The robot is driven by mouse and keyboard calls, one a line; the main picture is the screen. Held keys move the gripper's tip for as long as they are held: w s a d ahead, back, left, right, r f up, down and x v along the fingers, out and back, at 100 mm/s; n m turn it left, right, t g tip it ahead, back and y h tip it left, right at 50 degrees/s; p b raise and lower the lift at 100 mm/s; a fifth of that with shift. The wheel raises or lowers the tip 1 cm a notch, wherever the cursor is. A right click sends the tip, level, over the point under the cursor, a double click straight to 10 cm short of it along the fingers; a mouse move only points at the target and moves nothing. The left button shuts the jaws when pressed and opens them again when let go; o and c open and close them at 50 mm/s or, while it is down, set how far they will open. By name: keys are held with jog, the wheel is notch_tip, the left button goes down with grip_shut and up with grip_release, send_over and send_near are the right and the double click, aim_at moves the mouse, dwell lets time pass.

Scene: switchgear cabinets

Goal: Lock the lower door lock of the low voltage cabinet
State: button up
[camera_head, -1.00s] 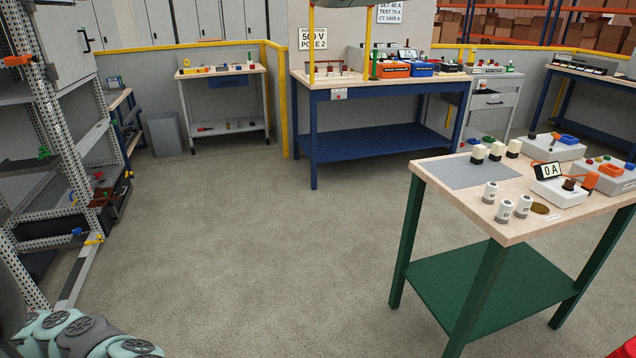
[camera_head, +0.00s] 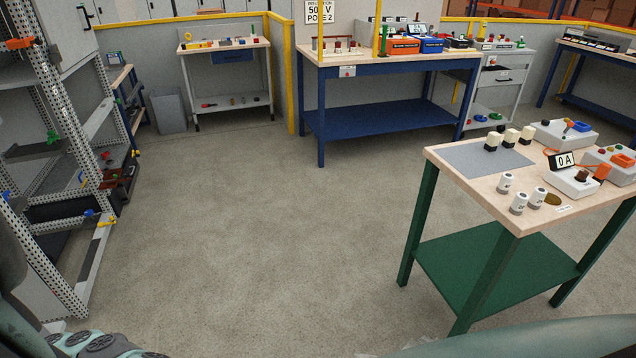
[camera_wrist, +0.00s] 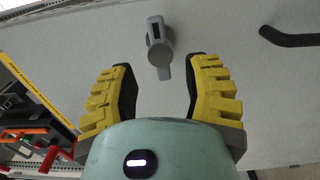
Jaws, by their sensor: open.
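In the wrist view my gripper (camera_wrist: 158,92) is open, with its two yellow ribbed fingers spread and nothing between the pads. A grey door lock (camera_wrist: 160,45) with a short lever sits on the pale door panel (camera_wrist: 225,40), just beyond the fingertips and roughly centred between them. The lock looks apart from both fingers. I cannot tell from the picture whether it is the lower lock. In the head view, a tall grey cabinet frame (camera_head: 75,130) stands at the left with a black handle (camera_head: 87,17) on its upper panel. My gripper is not visible there.
A black bar handle (camera_wrist: 290,38) is on the panel right of the lock. A green-legged table (camera_head: 480,175) stands at the right, and a blue workbench (camera_head: 385,115) at the back. The concrete floor (camera_head: 250,220) between them is clear.

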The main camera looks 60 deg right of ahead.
jog(key=p+x, duration=0.1)
jog(key=x, duration=0.5)
jog(key=shift+w+a, duration=0.45)
jog(key=shift+a, duration=0.15)
jog(key=shift+o, duration=0.3)
grip_shut()
